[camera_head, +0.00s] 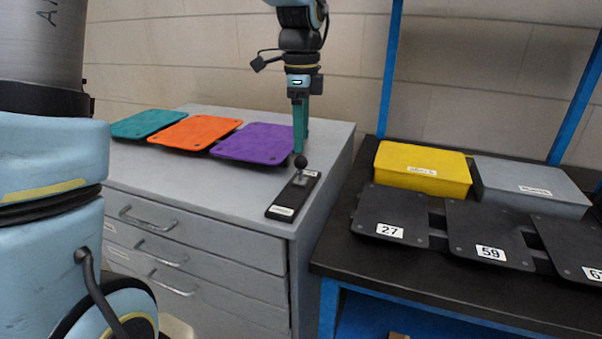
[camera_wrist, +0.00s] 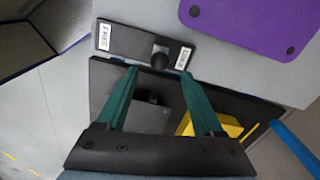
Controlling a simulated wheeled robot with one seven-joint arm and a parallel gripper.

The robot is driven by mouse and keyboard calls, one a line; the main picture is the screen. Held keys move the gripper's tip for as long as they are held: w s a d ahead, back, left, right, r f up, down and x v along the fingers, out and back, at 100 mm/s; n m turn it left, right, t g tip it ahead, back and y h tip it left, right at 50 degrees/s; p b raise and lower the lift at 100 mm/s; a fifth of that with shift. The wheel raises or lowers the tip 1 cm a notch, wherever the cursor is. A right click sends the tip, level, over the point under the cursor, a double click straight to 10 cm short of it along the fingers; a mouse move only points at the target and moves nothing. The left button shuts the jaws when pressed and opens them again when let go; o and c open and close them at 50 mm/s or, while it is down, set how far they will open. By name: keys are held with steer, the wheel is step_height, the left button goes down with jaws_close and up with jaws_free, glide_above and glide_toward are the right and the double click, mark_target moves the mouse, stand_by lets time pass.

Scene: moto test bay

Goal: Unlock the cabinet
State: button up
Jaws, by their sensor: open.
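The grey drawer cabinet (camera_head: 225,184) has a black lever plate (camera_head: 293,196) near the right edge of its top. A round black knob (camera_head: 300,161) stands toward the plate's far end. In the wrist view, the plate (camera_wrist: 128,42) has a white label reading "FREE" at its left end and another, hard to read, at its right. The knob (camera_wrist: 159,58) is nearer the right label. My gripper (camera_head: 300,150) points down, its green fingers just above the knob. In the wrist view my gripper (camera_wrist: 158,72) is open and empty, the knob just beyond and between the fingertips.
Teal (camera_head: 146,123), orange (camera_head: 195,132) and purple (camera_head: 254,142) panels lie on the cabinet top, left of the lever. A black bench on the right bears a yellow box (camera_head: 422,167), a grey box (camera_head: 531,187) and numbered black plates (camera_head: 391,213). Blue posts (camera_head: 389,70) rise behind.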

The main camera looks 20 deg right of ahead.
mark_target(301, 160)
step_height(301, 160, down, 9)
steer(key=shift+r+p, duration=0.15)
steer(key=shift+p, duration=0.25)
steer(key=shift+c, duration=0.2)
jaws_close()
stand_by(1.1)
